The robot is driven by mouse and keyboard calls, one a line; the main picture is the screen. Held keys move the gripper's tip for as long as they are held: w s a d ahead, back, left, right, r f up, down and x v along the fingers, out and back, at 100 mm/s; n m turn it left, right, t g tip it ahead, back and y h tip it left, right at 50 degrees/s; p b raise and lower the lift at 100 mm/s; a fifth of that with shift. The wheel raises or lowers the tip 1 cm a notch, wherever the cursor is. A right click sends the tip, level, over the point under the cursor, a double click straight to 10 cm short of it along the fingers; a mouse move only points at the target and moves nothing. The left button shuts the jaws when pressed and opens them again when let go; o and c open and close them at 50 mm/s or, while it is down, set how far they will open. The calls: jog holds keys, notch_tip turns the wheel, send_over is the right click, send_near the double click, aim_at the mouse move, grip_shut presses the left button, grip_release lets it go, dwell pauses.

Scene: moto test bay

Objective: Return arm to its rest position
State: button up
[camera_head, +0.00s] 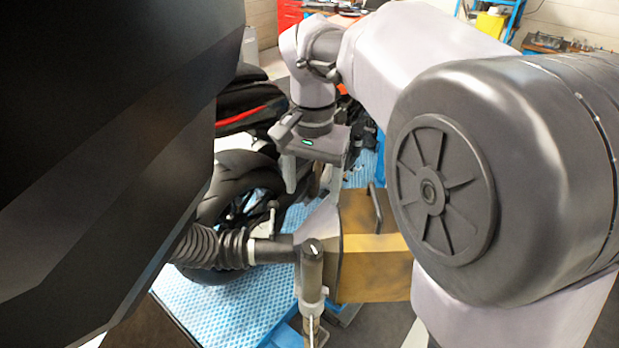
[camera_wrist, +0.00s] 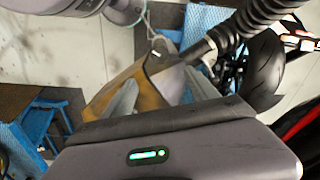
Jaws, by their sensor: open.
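My gripper (camera_head: 312,188) hangs from my bent arm near the middle of the head view, its fingers pointing down. The two fingers are apart and nothing shows held between them. It is above and behind a brown-yellow box (camera_head: 375,262) with a grey funnel-like nozzle. In the wrist view my gripper (camera_wrist: 162,90) shows its two pale fingers spread in front of the same box (camera_wrist: 142,90). My arm's large joint and links cover much of the right of the head view.
A black corrugated hose (camera_head: 215,247) joins the nozzle beside the motorcycle's wheel (camera_head: 243,165). The motorcycle stands on a blue platform (camera_head: 225,305). A dark panel blocks the left. A red cabinet (camera_head: 290,14) and a blue cart (camera_head: 512,18) stand at the back.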

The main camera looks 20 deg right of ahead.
jog(key=s+a+f+n+t+y+b, duration=0.2)
jog(key=s+f+t+b, duration=0.3)
jog(key=s+f+b, duration=1.2)
jog(key=shift+s+a+f+n+t, duration=0.4)
jog(key=shift+s+a+f, duration=0.2)
jog(key=shift+s+a, duration=0.15)
